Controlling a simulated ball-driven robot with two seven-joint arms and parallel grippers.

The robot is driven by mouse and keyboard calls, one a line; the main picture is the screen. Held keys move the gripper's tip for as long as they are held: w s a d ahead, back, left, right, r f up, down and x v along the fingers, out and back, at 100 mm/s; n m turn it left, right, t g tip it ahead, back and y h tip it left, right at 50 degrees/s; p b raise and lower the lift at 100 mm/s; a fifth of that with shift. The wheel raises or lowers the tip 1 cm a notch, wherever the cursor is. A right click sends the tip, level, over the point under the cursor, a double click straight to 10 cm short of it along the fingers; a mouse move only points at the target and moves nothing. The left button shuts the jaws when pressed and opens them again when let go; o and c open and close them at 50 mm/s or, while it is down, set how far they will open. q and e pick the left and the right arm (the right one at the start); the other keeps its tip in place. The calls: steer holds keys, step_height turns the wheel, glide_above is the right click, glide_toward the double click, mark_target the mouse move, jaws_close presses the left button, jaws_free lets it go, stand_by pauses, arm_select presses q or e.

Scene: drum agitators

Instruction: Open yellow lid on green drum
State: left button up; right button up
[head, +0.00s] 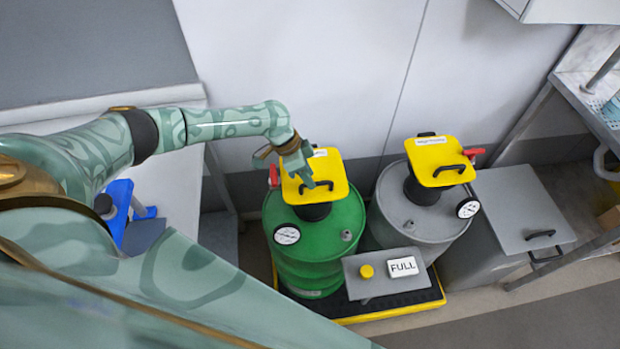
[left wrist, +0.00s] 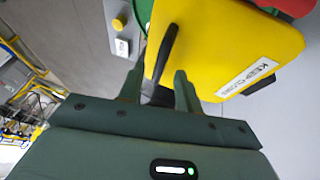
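The green drum (head: 322,243) stands upright with a yellow lid (head: 330,168) on top. The lid lies flat and closed and carries a black handle (head: 320,185). My left gripper (head: 304,178) is over the left part of this lid, at the handle. In the left wrist view the fingers of the left gripper (left wrist: 158,82) are apart, with the black handle (left wrist: 168,48) in the space between them. The yellow lid (left wrist: 225,45) fills much of that view. Whether a finger touches the handle is unclear. My right gripper does not show.
A grey drum (head: 400,215) with its own yellow lid (head: 440,160) stands close at right. A small grey stand with a FULL sign (head: 403,267) is in front of the drums. A red part (head: 274,175) is at the green drum's lid. The wall is behind.

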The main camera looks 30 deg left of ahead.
arm_select(q)
steer(key=shift+x, duration=0.75)
jaws_close()
steer(key=shift+r, duration=0.1)
